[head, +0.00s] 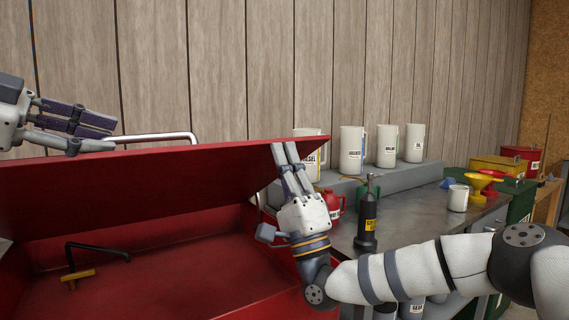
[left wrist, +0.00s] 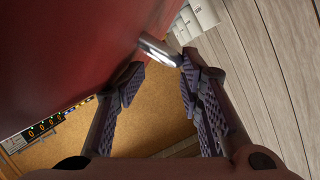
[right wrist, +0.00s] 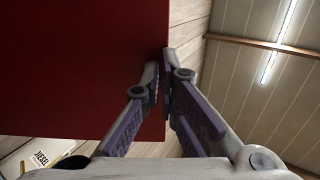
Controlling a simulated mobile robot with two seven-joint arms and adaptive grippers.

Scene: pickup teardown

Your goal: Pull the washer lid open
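The red washer lid (head: 130,180) is raised at a slant above the red washer basin (head: 160,285). A chrome bar handle (head: 160,136) shows above its upper edge. My left gripper (head: 112,134) is open beside the handle's left end. In the left wrist view the handle (left wrist: 160,50) reaches toward the space between the parted fingertips. My right gripper (head: 282,160) is at the lid's right end. In the right wrist view the lid's edge (right wrist: 150,125) lies between its nearly closed fingers, which appear shut on it. Their exact contact is partly hidden.
A black spout (head: 95,248) with a yellow-brown handle stands in the basin. Right of the lid, a metal bench (head: 420,215) holds a black bottle jack (head: 367,220), a red can (head: 333,203) and funnels (head: 480,182). White jugs (head: 352,150) stand on a grey ledge behind.

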